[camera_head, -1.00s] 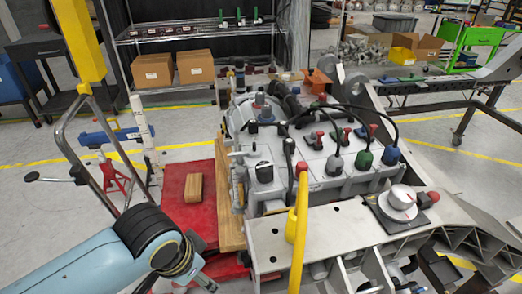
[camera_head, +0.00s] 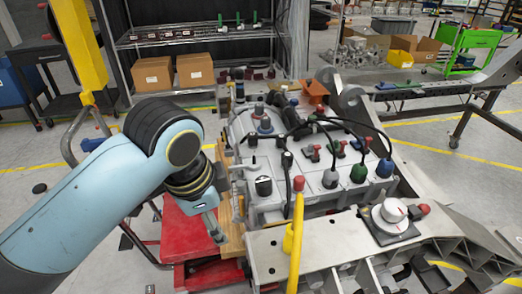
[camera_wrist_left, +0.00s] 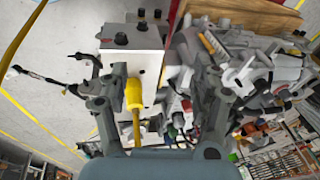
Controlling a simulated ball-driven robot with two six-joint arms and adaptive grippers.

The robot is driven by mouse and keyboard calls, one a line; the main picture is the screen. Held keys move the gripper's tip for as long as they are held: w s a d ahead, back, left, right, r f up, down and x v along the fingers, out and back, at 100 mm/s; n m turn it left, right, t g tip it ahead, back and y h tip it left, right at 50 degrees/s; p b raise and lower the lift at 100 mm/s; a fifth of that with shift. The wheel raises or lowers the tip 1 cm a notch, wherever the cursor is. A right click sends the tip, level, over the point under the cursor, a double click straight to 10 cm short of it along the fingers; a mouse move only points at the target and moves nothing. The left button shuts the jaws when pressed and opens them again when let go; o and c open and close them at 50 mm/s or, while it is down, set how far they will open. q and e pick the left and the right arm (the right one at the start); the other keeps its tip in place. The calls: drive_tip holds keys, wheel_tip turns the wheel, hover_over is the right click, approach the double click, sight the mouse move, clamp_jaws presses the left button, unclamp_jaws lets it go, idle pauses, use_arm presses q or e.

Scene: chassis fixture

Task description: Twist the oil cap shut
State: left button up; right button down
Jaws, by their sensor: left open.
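No part is labelled as the oil cap, and I cannot tell which it is. A black round cap (camera_head: 264,186) sits on the near left of the grey engine block (camera_head: 270,206). A white round knob with a red mark (camera_head: 391,211) sits on a dark plate on the metal chassis beam. My left gripper (camera_head: 216,232) points down beside the block's left side, apart from both. Its open fingers also show in the left wrist view (camera_wrist_left: 160,100), with a yellow handle (camera_wrist_left: 133,95) seen between them, apparently beyond. My right gripper is out of view.
A yellow tube (camera_head: 297,235) rises in front of the block. Black cables arch over coloured plugs (camera_head: 359,172). A wooden board (camera_head: 231,238) and red stand (camera_head: 185,235) lie by my left arm. Shelving with cardboard boxes (camera_head: 195,69) stands behind.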

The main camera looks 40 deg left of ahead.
use_arm(q)
drive_tip(key=w+a+m, duration=0.1)
drive_tip(key=w+m, duration=0.5)
drive_tip(key=w, duration=0.3)
drive_tip(key=m+g, duration=0.2)
drive_tip(key=m, duration=0.5)
approach(264, 181)
drive_tip(key=shift+s+a+f+h, duration=0.15)
drive_tip(key=shift+a+h, duration=0.15)
drive_tip(key=shift+h, duration=0.1)
drive_tip(key=shift+f, duration=0.1)
drive_tip(key=f, duration=0.7)
drive_tip(key=w+f, duration=0.1)
drive_tip(key=f, duration=0.2)
drive_tip(key=shift+w+d+f, duration=0.1)
drive_tip(key=shift+w+f, duration=0.05)
drive_tip(key=shift+f, duration=0.05)
